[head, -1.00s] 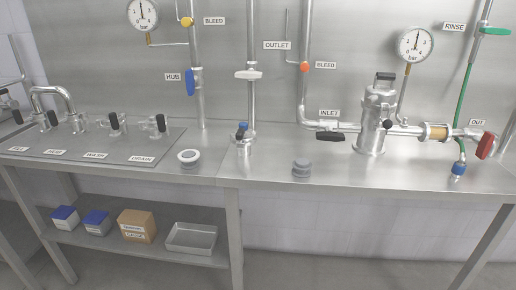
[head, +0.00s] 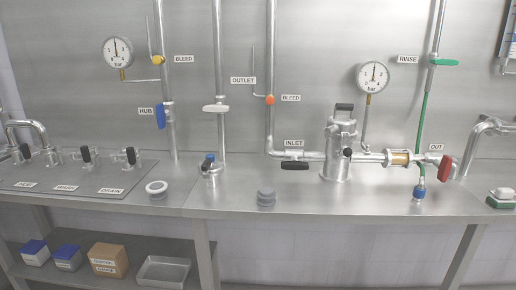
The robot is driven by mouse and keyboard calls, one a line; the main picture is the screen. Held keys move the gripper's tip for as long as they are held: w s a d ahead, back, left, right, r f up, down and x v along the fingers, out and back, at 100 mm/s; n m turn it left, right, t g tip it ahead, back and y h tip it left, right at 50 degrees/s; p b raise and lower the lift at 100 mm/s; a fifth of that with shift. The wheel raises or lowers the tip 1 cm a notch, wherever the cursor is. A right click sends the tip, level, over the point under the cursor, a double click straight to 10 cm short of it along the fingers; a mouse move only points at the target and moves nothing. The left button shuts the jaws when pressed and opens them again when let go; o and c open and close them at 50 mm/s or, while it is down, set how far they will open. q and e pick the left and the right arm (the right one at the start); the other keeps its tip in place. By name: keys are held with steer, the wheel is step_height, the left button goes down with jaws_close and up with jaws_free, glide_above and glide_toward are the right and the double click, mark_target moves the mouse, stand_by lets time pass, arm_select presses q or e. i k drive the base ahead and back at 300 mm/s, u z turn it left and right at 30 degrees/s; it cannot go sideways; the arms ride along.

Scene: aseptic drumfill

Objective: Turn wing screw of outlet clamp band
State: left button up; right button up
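The pipe by the OUTLET label (head: 243,80) runs down the steel wall in the head view. It has a white handle (head: 215,108) partway down. A small metal fitting with a blue top (head: 210,168) stands on the bench at the pipe's lower end. The outlet clamp band and its wing screw are too small to make out for certain; I cannot tell whether they are on this fitting. Neither of my grippers is in view.
A white ring (head: 156,188) and a grey stacked part (head: 266,198) sit on the steel bench (head: 330,203). A metal housing (head: 338,150) and a red handle (head: 445,168) are to the right. Boxes and an open tray (head: 164,270) sit on the lower shelf. The front bench strip is mostly clear.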

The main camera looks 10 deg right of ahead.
mark_target(205, 166)
steer(key=z, duration=0.2)
steer(key=i, duration=1.1)
steer(key=u, duration=0.35)
